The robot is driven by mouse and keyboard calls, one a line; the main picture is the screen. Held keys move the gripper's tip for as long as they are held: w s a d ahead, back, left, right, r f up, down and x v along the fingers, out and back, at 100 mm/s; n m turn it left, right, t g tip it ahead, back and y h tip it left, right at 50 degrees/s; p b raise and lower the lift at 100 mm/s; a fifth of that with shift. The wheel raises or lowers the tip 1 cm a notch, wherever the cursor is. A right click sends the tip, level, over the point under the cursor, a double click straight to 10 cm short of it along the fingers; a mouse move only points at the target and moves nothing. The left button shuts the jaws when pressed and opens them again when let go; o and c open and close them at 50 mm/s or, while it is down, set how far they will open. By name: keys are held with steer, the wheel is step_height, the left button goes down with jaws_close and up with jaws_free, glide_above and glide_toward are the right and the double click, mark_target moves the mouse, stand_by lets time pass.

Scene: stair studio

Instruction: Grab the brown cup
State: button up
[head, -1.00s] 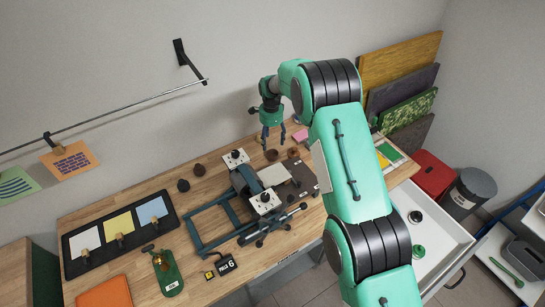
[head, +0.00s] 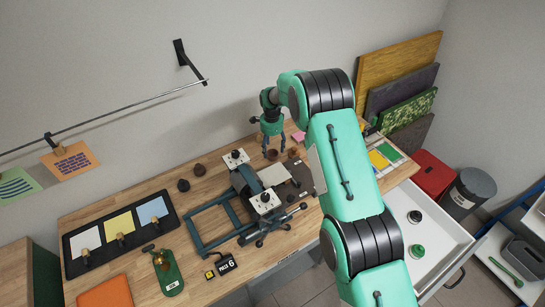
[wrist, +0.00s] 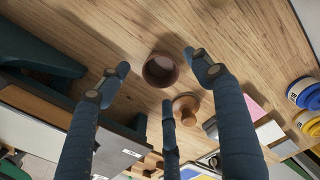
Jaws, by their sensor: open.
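The brown cup (wrist: 161,70) is a small, round, reddish-brown cup in the wrist view, seen from above with its dark inside showing. It stands on the wooden table and in the head view is a small dark shape (head: 271,155) just below my gripper (head: 271,146). My gripper is open and empty, with its fingers pointing down. In the wrist view, fingertips (wrist: 158,66) show on both sides of the cup and one below it, apart from it. How high the fingertips are above the cup is hard to tell.
A light brown wooden knob-like piece (wrist: 187,106) stands close beside the cup, near one finger. A dark teal press (head: 245,190) stands left of it in the head view. A pink pad (head: 299,136) lies to the right.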

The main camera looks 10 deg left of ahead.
mark_target(273, 153)
steer(key=shift+d+f, duration=0.2)
steer(key=shift+f, duration=2)
steer(key=c, duration=1.3)
steer(key=shift+o, duration=0.2)
steer(key=shift+r, duration=0.15)
step_height(273, 153, up, 10)
